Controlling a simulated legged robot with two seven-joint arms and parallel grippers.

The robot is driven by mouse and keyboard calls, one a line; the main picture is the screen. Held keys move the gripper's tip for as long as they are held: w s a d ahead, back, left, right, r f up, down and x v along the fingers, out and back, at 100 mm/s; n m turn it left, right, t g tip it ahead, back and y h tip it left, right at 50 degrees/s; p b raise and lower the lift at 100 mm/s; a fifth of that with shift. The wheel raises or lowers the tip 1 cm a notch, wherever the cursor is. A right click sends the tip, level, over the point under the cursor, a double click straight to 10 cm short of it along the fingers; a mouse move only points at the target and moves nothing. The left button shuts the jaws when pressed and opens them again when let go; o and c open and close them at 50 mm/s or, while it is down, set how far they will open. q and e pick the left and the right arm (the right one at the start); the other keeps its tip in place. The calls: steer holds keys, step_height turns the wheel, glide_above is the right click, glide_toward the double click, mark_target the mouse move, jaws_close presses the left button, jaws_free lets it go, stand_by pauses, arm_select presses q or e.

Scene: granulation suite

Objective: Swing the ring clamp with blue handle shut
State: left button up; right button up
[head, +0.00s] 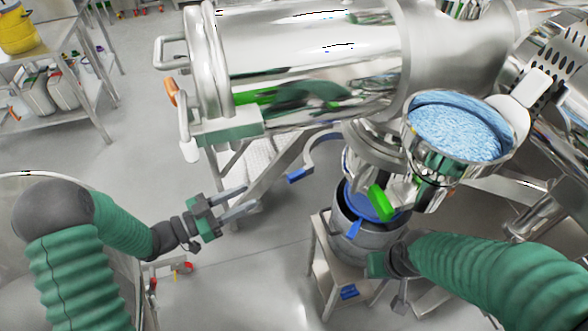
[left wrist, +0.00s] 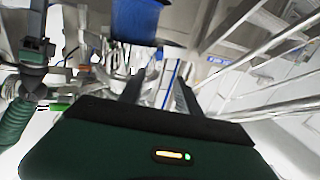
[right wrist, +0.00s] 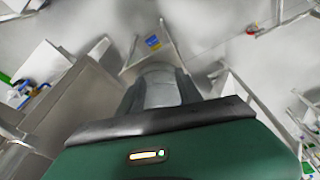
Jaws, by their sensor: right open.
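The blue handle (head: 299,176) sits at the free end of a curved grey clamp half (head: 318,146). This half stands out to the left of the steel outlet under the vessel, so the ring clamp is open. My left gripper (head: 238,203) is open and empty, left of and below the blue handle, apart from it. It also shows open in the left wrist view (left wrist: 158,92). My right gripper is low beside the grey drum (head: 356,240); in the right wrist view (right wrist: 158,85) its fingers are apart, with a grey rounded surface between or beyond them.
A bright green handle (head: 380,203) and a blue tab (head: 355,229) are near the drum's top. The drum stands on a small stool (head: 322,262). An open vessel of blue granules (head: 455,130) is above right.

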mark_target(287, 177)
arm_select(q)
steer(key=p+x, duration=0.2)
steer(key=x, duration=1.3)
steer(key=shift+s+d+f, duration=0.1)
steer(key=shift+s, duration=0.1)
steer(key=shift+w+d+f, duration=0.1)
steer(key=shift+w+d, duration=0.2)
steer(key=shift+w, duration=0.1)
steer(key=shift+c, duration=0.4)
steer(key=shift+d, duration=0.1)
steer(key=c, duration=0.5)
jaws_close()
